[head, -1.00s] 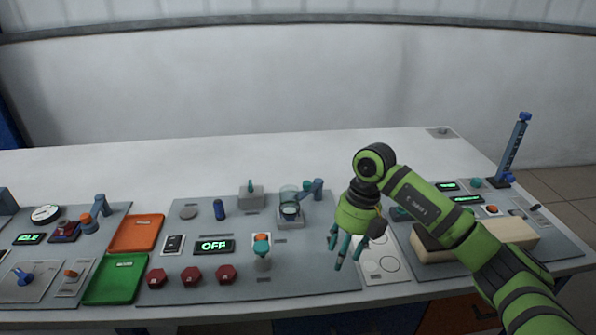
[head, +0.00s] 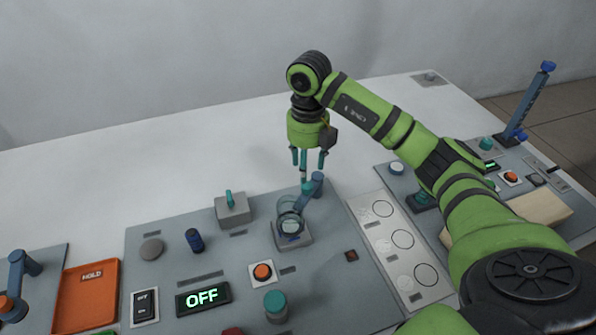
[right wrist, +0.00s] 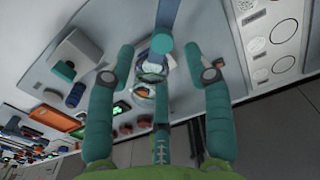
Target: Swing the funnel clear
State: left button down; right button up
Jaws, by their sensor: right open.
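The funnel (head: 290,222) looks like a clear round cup over a small grey stand (head: 306,240). A blue swing arm (head: 307,198) reaches from it to a blue post (head: 317,182) behind and to the right. My right gripper (head: 306,164) is open with its teal fingers pointing down, close to the post and behind the funnel. In the right wrist view the blue arm (right wrist: 166,18) and its round end (right wrist: 161,43) show between the open, empty fingers (right wrist: 166,70). The funnel (right wrist: 150,78) is partly hidden there. I cannot tell whether a finger touches the arm. My left gripper is out of view.
A grey block with a teal lever (head: 233,209) and a blue cylinder (head: 194,240) stand left of the funnel. An orange button (head: 262,272), a teal knob (head: 276,304) and an OFF display (head: 203,299) lie in front. A white plate with circles (head: 385,235) lies right.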

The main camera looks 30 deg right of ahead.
aim_at(307, 185)
jog(key=shift+s+f+p, duration=0.25)
jog(key=shift+f, duration=0.35)
jog(key=shift+s+f+p, duration=0.2)
jog(key=shift+f, duration=0.4)
jog(key=f, duration=0.3)
jog(key=shift+w+f+p, duration=0.1)
jog(key=shift+w+p, duration=0.1)
jog(key=shift+p, duration=0.15)
jog(key=shift+f, duration=0.25)
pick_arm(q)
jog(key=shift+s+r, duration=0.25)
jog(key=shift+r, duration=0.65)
pick_arm(e)
grip_shut()
